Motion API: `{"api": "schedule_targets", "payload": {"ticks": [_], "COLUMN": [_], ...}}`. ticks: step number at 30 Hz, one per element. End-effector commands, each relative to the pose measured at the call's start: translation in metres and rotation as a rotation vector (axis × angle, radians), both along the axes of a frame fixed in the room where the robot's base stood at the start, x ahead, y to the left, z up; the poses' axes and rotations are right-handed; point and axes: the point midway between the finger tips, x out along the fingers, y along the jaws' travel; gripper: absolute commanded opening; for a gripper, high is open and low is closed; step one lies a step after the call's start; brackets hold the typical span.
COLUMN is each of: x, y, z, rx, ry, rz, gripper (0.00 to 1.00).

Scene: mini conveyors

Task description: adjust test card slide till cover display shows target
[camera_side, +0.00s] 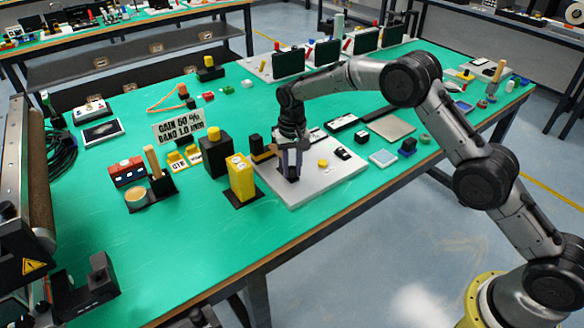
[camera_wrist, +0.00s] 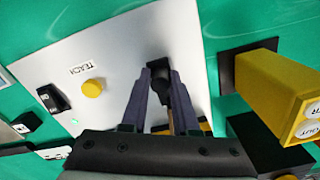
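A white card with black lettering, reading roughly "GAIN 50 %" and "BAND LO 100%" (camera_side: 179,126), stands behind the yellow and black blocks. A light grey panel (camera_side: 318,185) lies near the table's front edge; it also shows in the wrist view (camera_wrist: 115,50). It bears a yellow button (camera_wrist: 93,88) beside a TEACH label and a black rocker switch (camera_wrist: 53,97). My gripper (camera_side: 290,172) points down over the panel's left part. In the wrist view its fingers (camera_wrist: 161,75) stand either side of a dark knob-like part (camera_wrist: 160,70); whether they touch it is unclear. I cannot make out a slide or cover display for certain.
A yellow post (camera_side: 241,180) and a black block (camera_side: 215,154) stand close left of the panel. A red box (camera_side: 127,172) and a wooden-handled tool (camera_side: 153,162) are farther left. Several dark screens (camera_side: 288,63) line the back.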

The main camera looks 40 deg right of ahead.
Motion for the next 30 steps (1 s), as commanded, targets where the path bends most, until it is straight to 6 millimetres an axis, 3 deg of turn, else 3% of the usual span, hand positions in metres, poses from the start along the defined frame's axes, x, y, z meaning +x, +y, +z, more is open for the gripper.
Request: {"api": "schedule_targets", "payload": {"ticks": [1, 4, 30], "x": [0.0001, 0.0001, 0.0002], "y": [0.0, 0.0, -0.0006], "z": [0.0002, 0.0003, 0.0008], "rx": [0.0, 0.0, 0.0], "ry": [0.0, 0.0, -0.001], "rz": [0.0, 0.0, 0.0], "gripper": [0.18, 0.0, 0.0]}}
